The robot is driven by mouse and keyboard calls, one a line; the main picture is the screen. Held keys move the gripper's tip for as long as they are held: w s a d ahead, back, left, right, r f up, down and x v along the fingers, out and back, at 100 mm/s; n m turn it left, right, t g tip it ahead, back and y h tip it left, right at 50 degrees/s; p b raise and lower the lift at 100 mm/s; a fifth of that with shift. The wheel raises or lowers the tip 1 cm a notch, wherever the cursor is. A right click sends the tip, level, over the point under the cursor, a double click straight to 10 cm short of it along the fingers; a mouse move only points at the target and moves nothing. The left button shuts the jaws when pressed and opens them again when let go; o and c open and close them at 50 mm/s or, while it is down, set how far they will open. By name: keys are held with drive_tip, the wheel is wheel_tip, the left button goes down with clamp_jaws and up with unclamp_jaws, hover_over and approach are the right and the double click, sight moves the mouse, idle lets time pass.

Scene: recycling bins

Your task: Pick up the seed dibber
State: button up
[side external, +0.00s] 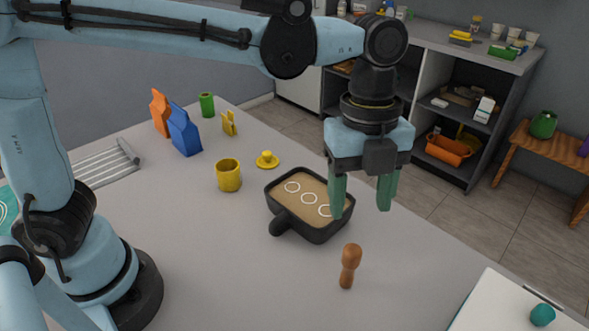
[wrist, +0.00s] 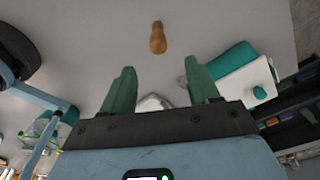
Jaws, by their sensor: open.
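The seed dibber appears to be the brown wooden peg (side external: 349,265) with a rounded top, on the grey table in front of the pan. In the wrist view the same brown peg (wrist: 158,38) shows ahead of the fingertips, centred slightly above the gap between them. My gripper (side external: 361,212) has green fingers spread apart with nothing between them. In the wrist view my gripper (wrist: 160,82) is apart from the peg.
A black pan (side external: 318,231) with white rings on tan contents sits just left of the peg. A yellow mug (side external: 228,175), a yellow knobbed lid (side external: 267,160) and blue and orange bags (side external: 184,130) stand further left. A white box (side external: 500,308) with a teal knob lies right.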

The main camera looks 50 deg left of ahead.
sight(353, 249)
drive_tip(key=f, duration=0.4)
drive_tip(key=d+f, duration=0.1)
drive_tip(key=f, duration=0.3)
drive_tip(key=s+f, duration=0.1)
drive_tip(key=f, duration=0.3)
drive_tip(key=shift+s+d, duration=0.1)
drive_tip(key=shift+d, duration=0.05)
clamp_jaws()
